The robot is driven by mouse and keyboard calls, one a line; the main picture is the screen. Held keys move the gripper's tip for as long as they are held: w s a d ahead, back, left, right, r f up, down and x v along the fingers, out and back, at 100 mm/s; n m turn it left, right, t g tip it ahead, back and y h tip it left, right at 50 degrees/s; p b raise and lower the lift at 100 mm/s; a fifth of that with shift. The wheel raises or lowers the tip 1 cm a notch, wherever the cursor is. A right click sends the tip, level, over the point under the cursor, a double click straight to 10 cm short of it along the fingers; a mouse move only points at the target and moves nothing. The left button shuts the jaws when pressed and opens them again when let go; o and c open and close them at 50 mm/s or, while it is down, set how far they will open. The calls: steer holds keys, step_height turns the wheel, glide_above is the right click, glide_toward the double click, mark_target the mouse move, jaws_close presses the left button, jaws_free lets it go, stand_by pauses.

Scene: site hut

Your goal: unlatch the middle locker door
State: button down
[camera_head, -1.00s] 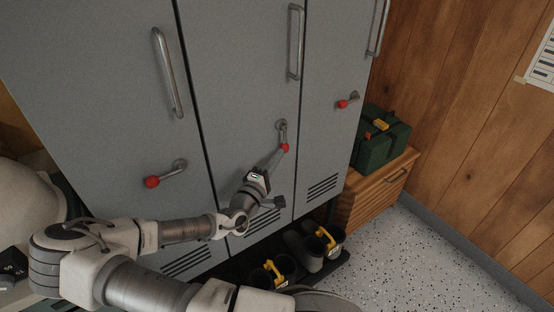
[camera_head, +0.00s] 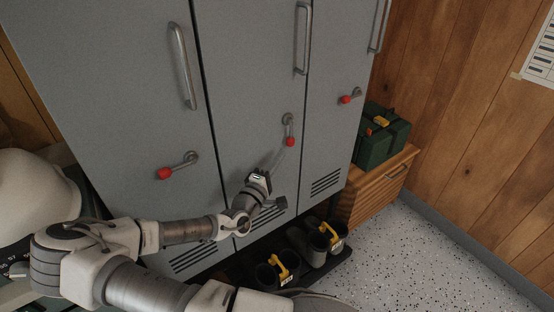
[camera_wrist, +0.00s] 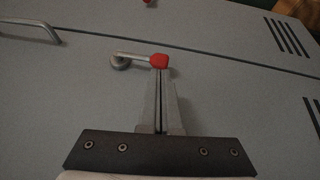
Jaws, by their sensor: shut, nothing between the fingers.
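The middle locker door (camera_head: 250,90) is grey and looks flush with its neighbours. Its latch lever (camera_head: 288,126) hangs down from its pivot, with a red knob (camera_head: 291,142) at the lower end. In the wrist view the lever (camera_wrist: 136,56) lies sideways, with the red knob (camera_wrist: 159,61) just beyond my fingertips. My gripper (camera_head: 282,150) is shut and empty, its tips right below the knob. It also shows in the wrist view (camera_wrist: 159,72). I cannot tell whether the tips touch the knob.
The left latch (camera_head: 180,167) and right latch (camera_head: 351,97) point left. A vertical pull handle (camera_head: 302,40) is above the middle latch. Boots (camera_head: 318,245) stand on a dark tray below. A green case (camera_head: 380,138) sits on a wooden cabinet (camera_head: 378,185). Speckled floor at right is clear.

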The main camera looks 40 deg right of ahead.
steer(key=r+v, duration=0.1)
steer(key=v, duration=0.9)
steer(key=shift+a+f, duration=0.3)
steer(key=shift+f, duration=0.1)
